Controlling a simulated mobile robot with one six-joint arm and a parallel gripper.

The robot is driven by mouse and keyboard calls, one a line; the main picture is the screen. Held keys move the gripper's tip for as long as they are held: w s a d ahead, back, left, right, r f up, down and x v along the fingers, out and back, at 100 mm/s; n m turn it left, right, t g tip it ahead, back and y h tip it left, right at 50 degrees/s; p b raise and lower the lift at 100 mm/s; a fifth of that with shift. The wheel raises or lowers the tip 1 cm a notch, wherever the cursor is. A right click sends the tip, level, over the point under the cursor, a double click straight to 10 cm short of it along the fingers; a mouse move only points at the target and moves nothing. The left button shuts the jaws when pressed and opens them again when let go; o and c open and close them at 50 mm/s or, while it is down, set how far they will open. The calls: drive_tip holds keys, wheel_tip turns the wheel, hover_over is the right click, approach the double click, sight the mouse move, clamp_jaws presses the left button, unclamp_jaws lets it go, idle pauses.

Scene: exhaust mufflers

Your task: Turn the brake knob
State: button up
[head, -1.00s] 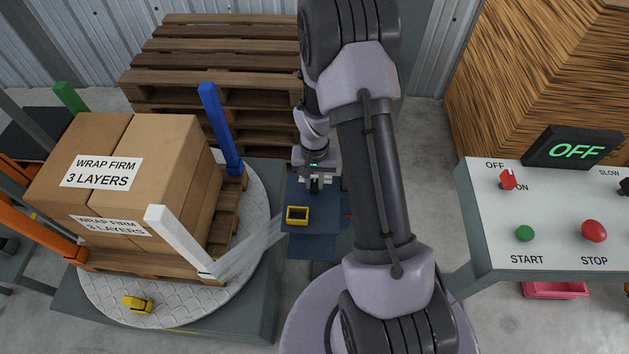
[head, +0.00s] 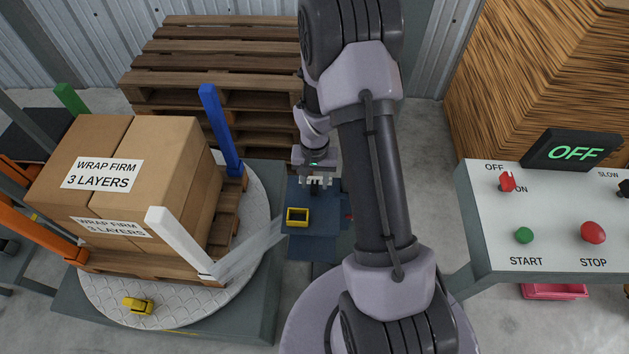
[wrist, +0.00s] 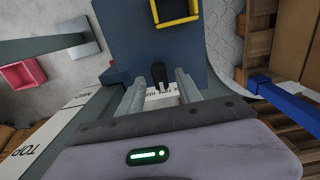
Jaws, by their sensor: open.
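A black knob (wrist: 158,75) stands up from the dark blue box in the wrist view, beside a white label with lettering that is partly hidden. I take it as the brake knob. My gripper (wrist: 159,84) is open, with one finger to each side of the knob; I cannot tell if either finger touches it. In the head view my gripper (head: 318,184) is over the back part of the blue box (head: 312,246), and the knob is too small there to make out clearly.
A yellow-rimmed tray (head: 297,217) sits on the box. Pallets (head: 215,60) are stacked behind.

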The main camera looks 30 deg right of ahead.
sight(314, 185)
wheel_tip(314, 185, up, 16)
drive_tip(key=p, duration=0.5)
drive_tip(key=shift+r, duration=0.15)
